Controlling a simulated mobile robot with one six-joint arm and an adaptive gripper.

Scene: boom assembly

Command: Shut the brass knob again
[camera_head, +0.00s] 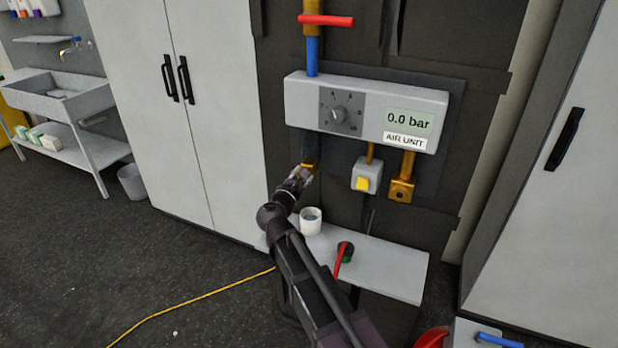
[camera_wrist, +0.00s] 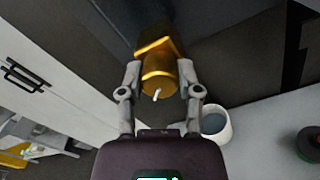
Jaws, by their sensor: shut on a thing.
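The brass knob (camera_wrist: 158,82) sits under the left end of the air unit (camera_head: 366,109). In the wrist view it is between my two fingers, with a small pale mark on its near face. In the head view only a little of the brass (camera_head: 310,163) shows past my gripper (camera_head: 300,178). My gripper (camera_wrist: 160,85) is shut on the knob, with one finger on each side. The unit's display (camera_head: 409,122) reads 0.0 bar. Whether the knob is turned open or shut cannot be told.
A white cup (camera_head: 311,221) stands on the pale shelf (camera_head: 395,270) below my gripper. A dark round item with a red handle (camera_head: 344,256) is beside it. A yellow-button box (camera_head: 366,177) and a brass fitting (camera_head: 402,183) hang to the right. A red-handled valve (camera_head: 326,20) is above.

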